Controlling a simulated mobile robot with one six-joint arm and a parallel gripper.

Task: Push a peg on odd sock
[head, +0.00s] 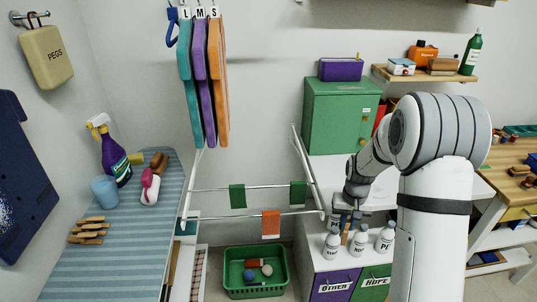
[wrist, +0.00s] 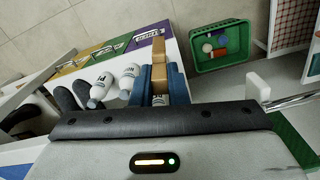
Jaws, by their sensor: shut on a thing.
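My gripper (head: 347,216) is low at the right end of the drying rack, above the white cabinet. In the wrist view its two blue fingers (wrist: 161,88) are shut on a tan wooden peg (wrist: 159,70), which points out beyond the fingertips. On the rack rails hang a green sock (head: 237,196), another green sock (head: 298,194) and, on the front rail, an orange sock (head: 271,223). The orange one differs in colour from the others. No peg can be made out on the socks. Several wooden pegs (head: 88,230) lie on the striped ironing board (head: 140,243).
White bottles (head: 331,246) stand close to my gripper on the cabinet top, also seen in the wrist view (wrist: 101,85). A green basket (head: 255,293) with small balls is on the floor below the rack. The space above the rails is mostly clear.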

